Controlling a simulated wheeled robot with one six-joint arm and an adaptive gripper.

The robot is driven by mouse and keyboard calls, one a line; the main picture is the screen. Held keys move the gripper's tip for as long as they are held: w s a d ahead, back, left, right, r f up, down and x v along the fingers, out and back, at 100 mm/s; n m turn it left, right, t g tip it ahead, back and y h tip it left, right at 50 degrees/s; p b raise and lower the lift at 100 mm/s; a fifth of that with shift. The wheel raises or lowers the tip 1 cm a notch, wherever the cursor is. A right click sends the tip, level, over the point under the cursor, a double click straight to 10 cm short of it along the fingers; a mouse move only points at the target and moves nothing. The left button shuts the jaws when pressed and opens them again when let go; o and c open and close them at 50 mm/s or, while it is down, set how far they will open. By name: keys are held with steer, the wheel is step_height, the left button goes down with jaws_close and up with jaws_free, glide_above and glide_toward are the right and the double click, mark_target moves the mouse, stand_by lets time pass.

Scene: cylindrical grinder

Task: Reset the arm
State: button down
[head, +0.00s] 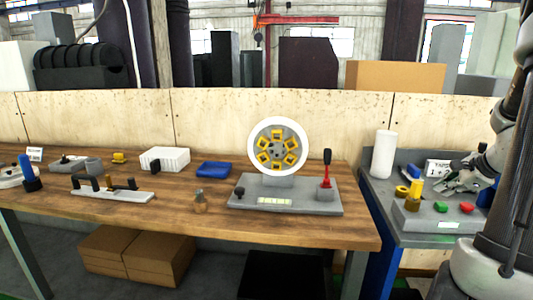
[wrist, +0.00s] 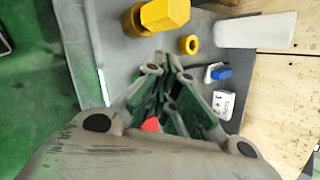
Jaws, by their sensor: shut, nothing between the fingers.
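My arm shows at the right edge of the head view, over the grey side table (head: 422,238). My gripper (head: 440,190) hangs above the grey control box (head: 420,215) on that table. In the wrist view my gripper (wrist: 168,65) is shut, with its fingers together and nothing between them. A red button (wrist: 151,124) shows between its links. A yellow part on a brown base (head: 413,195) stands just left of the gripper; it also shows in the wrist view (wrist: 165,14).
A white cylinder (head: 383,155) and a yellow ring (head: 401,191) stand on the side table. Red (head: 466,208) and green (head: 440,207) buttons sit on the box. The wooden bench (head: 330,225) at left holds a wheel fixture (head: 278,147) with a red lever (head: 326,170). A plywood wall (head: 220,115) runs behind.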

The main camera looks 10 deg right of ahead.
steer(key=s+a+r+n+g, duration=0.1)
steer(key=s+a+r+n, duration=0.2)
steer(key=s+a+n, duration=0.3)
steer(key=s+a+r+n+g, duration=0.1)
steer(key=s+a+r+n, duration=0.3)
steer(key=s+a+n, duration=0.3)
steer(key=s+a+r+n+g+h, duration=0.1)
steer(key=s+a+r+n, duration=0.3)
steer(key=a+n, duration=0.6)
steer(key=s, duration=0.2)
steer(key=shift+s+a+n+g, duration=0.3)
steer(key=shift+a+n+g, duration=0.05)
steer(key=shift+n+g, duration=0.05)
steer(key=shift+a, duration=0.1)
